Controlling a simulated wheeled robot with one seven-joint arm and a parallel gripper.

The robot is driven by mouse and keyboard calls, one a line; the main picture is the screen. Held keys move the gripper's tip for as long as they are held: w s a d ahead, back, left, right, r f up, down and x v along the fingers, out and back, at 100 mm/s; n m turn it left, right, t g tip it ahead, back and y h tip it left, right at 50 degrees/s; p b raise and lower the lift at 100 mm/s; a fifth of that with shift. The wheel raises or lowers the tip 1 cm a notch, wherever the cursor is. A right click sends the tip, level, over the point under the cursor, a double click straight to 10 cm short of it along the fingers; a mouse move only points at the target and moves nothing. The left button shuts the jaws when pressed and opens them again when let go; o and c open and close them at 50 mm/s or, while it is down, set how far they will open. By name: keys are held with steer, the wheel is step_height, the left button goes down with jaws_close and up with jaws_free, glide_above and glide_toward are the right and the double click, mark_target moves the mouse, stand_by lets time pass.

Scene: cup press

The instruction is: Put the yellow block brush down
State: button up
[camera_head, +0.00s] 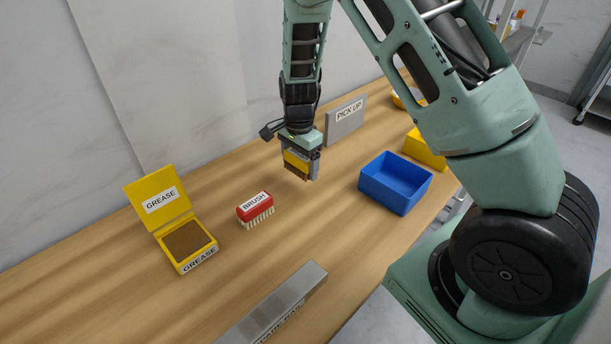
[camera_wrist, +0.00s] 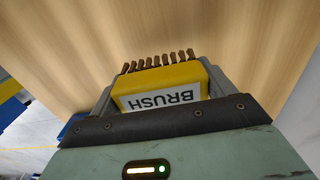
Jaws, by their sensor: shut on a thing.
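The yellow block brush (camera_head: 297,161) is held in my gripper (camera_head: 302,170), bristles pointing down. In the wrist view the yellow brush (camera_wrist: 166,82) sits between the two fingers, its "BRUSH" label upside down and its dark bristles at the top. My gripper (camera_wrist: 158,88) is shut on it. Bare wooden table (camera_head: 330,215) shows around and below it. I cannot tell whether the bristle tips touch the table.
A red brush (camera_head: 255,203) stands to the left, beside an open yellow grease box (camera_head: 187,240). A blue bin (camera_head: 395,182) is at the right, with a yellow bin (camera_head: 425,150) behind it. A "PICK UP" sign (camera_head: 346,121) stands behind. A grey metal block (camera_head: 275,308) lies in front.

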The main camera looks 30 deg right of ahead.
mark_target(299, 154)
steer(key=shift+f+p, duration=0.35)
steer(key=shift+f, duration=2.5)
steer(key=shift+f, duration=0.15)
steer(key=o, duration=0.8)
step_height(299, 154, up, 12)
steer(key=shift+a+r+b, duration=0.1)
steer(key=shift+b, duration=0.5)
steer(key=s+a+r+n+y, duration=0.1)
steer(key=s+a+r+n, duration=0.3)
steer(key=s+a+n, duration=0.35)
steer(key=s+a+r+n+y, duration=0.1)
steer(key=s+a+r+n, duration=0.35)
steer(key=s+a, duration=0.45)
steer(key=s+a+n, duration=0.1)
steer(key=s+n, duration=0.3)
steer(key=s+a+r+n+h, duration=0.1)
steer(key=s+n, duration=0.2)
steer(key=s, duration=0.1)
steer(key=s+a+r+n, duration=0.1)
steer(key=s+n, duration=0.3)
steer(key=s, duration=0.1)
steer(key=shift+s+a+n, duration=0.1)
steer(key=shift+a+n, duration=0.1)
steer(key=shift+n, duration=0.1)
